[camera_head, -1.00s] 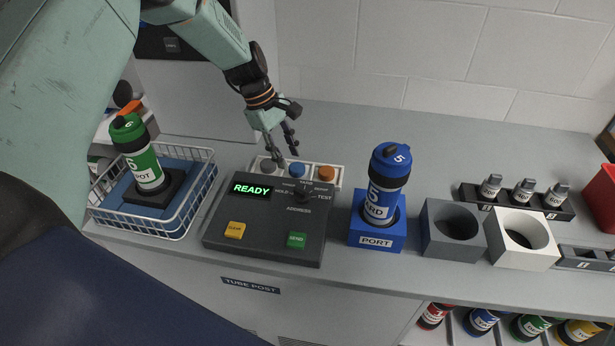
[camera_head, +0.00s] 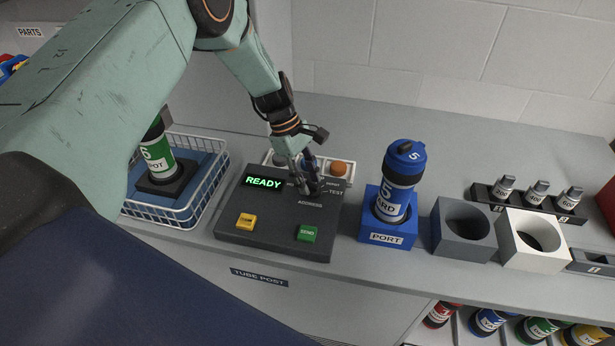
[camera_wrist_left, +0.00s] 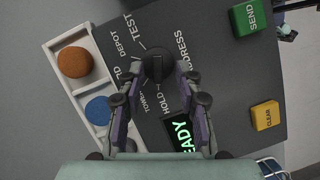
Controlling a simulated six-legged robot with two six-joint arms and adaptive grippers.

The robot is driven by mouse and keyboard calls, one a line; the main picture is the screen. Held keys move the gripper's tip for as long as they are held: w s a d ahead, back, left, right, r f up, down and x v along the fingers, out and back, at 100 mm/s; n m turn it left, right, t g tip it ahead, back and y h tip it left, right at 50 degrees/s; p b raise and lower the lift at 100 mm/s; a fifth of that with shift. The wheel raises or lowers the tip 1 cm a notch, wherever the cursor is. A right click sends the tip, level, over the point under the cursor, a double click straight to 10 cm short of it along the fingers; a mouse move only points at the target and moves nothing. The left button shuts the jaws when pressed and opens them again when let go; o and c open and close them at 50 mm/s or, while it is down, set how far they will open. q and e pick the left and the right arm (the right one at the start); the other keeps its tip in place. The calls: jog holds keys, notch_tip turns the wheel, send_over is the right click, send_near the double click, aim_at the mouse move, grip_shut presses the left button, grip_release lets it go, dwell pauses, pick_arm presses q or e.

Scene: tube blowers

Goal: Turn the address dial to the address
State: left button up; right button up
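The address dial (camera_wrist_left: 157,66) is a dark round knob on the dark control panel (camera_head: 275,238). In the left wrist view, labels HOLD, DEPOT and TEST ring it, with others partly covered; its pointer setting is not clear. My left gripper (camera_head: 311,190) is down at the dial, and its fingers hide most of the knob in the head view. In the left wrist view the gripper (camera_wrist_left: 160,72) is open, with one fingertip on each side of the knob; contact cannot be told. The panel display (camera_head: 263,183) reads READY. My right gripper is not in view.
A yellow CLEAR button (camera_head: 246,221) and green SEND button (camera_head: 307,233) sit at the panel's front. A blue tube (camera_head: 399,180) stands in the PORT block (camera_head: 387,239) at right. A wire basket (camera_head: 205,203) stands left.

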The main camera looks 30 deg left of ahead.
pick_arm(q)
jog(key=shift+s+d+r, duration=0.15)
jog(key=shift+s, duration=0.05)
jog(key=shift+w+f, duration=0.35)
jog(key=shift+w, duration=0.2)
jog(key=c, duration=0.3)
jog(key=shift+s+r, duration=0.2)
jog(key=shift+s, duration=0.2)
grip_shut()
jog(key=shift+w+f, duration=0.1)
jog(key=shift+w, duration=0.05)
